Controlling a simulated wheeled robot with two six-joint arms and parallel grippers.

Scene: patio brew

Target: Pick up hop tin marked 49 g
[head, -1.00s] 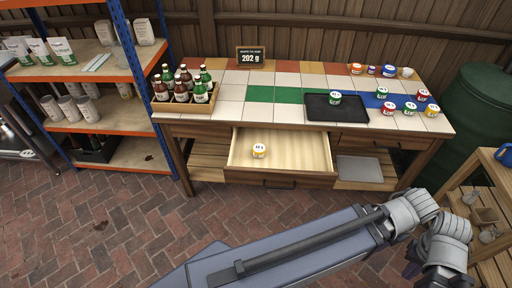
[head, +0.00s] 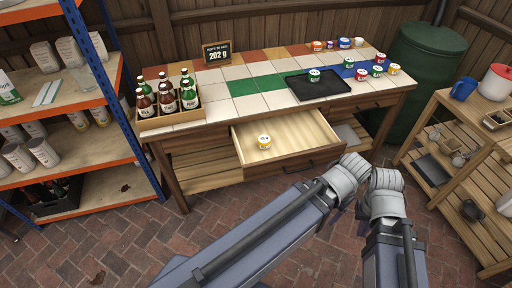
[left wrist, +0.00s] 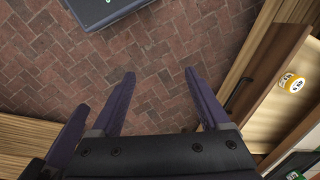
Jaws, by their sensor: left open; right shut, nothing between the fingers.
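A white tin with a yellow band (head: 264,141) stands alone in the open wooden drawer (head: 310,127). Its label is too small to read surely in the head view. It also shows at the right edge of the left wrist view (left wrist: 291,83), in the drawer. My left gripper (left wrist: 160,73) is open and empty above the brick floor, to the left of the drawer in that view. My right gripper (head: 363,215) is shut and empty, low in front of the bench and partly hidden by grey arm links. Neither gripper touches the tin.
Several other tins stand on the tiled bench, one green tin (head: 314,75) on the black tray (head: 322,88). A bottle crate (head: 172,121) stands at its left end. A sign (head: 217,54) reads 202 g. Shelves flank both sides. The brick floor in front is clear.

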